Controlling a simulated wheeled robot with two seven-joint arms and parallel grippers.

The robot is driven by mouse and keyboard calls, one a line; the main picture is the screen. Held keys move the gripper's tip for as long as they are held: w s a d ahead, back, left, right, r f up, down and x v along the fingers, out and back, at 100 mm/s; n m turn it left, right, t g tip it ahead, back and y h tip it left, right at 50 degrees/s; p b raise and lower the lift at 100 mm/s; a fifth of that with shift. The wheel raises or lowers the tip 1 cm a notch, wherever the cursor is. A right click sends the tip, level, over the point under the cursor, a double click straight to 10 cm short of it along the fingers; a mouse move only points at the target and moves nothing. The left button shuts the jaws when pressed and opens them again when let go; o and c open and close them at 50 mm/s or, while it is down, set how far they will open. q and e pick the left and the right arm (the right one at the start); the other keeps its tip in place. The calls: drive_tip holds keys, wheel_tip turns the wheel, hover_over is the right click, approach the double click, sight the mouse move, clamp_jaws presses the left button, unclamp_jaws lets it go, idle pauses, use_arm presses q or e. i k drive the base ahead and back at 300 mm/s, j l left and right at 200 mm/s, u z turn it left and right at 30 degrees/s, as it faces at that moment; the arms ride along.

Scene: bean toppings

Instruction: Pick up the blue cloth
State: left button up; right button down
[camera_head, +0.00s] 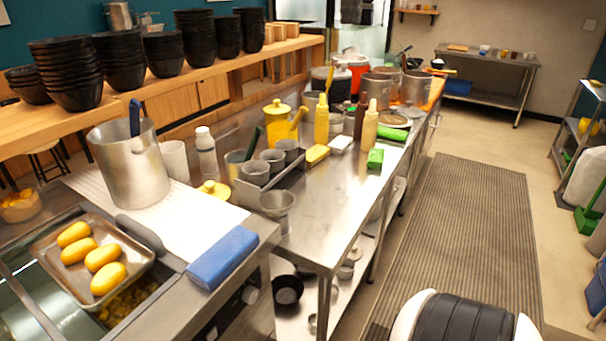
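The blue cloth (222,258) is a folded, thick rectangular pad. It lies at the front right corner of the near steel counter, beside a white board (180,222). Its right side is close to the counter's edge. Nothing covers it. Neither of my grippers is in view, and nothing is holding the cloth.
A metal tray (58,278) with several yellow oval items lies left of the cloth. A large steel pot (130,175) stands behind it. A steel table (325,215) with cups, bottles and containers extends to the right. A striped floor mat (465,235) lies clear beyond.

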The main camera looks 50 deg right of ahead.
sight(215, 264)
drive_tip(key=z, duration=1.05)
drive_tip(key=u, duration=1.5)
drive_tip(key=z, duration=1.5)
